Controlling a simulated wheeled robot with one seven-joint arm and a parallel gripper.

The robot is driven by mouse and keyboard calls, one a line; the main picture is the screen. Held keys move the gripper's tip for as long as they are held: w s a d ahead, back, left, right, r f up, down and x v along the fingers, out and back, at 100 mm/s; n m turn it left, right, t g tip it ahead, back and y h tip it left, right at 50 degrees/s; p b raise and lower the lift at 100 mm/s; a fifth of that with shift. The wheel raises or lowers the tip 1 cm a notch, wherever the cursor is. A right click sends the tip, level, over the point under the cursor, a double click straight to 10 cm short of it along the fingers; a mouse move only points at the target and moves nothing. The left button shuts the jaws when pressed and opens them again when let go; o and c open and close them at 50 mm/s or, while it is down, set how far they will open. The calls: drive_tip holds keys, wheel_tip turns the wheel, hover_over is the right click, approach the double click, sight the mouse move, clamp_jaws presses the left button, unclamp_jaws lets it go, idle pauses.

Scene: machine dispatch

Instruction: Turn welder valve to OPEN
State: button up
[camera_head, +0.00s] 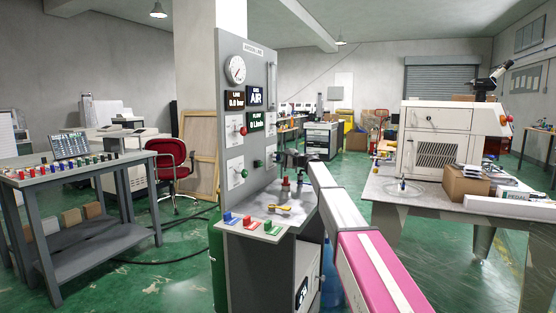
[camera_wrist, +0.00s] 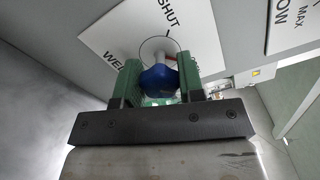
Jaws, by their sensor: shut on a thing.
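In the wrist view, my gripper (camera_wrist: 158,78) has its two green fingers on either side of a blue valve knob (camera_wrist: 160,77) and is shut on it. The knob sits in front of a white plate (camera_wrist: 110,38) lettered SHUT and, partly hidden, WE. A bit of red shows beside the knob's stem; which mark it points to is unclear. In the head view, my gripper (camera_head: 285,160) is at the right of the grey argon line panel (camera_head: 258,90); the blue knob cannot be made out there.
The panel carries a round gauge (camera_head: 235,69), displays reading 0.0 bar, AIR and 0 L/min, and a red knob (camera_head: 243,131). Below are a shelf with coloured blocks (camera_head: 248,223) and a yellow-handled tool (camera_head: 283,209).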

drive_tip(key=o, duration=0.9)
drive_tip(key=shift+d, duration=0.15)
drive_tip(key=v, duration=1)
drive_tip(key=shift+s+d, duration=0.15)
drive_tip(key=shift+d, duration=0.15)
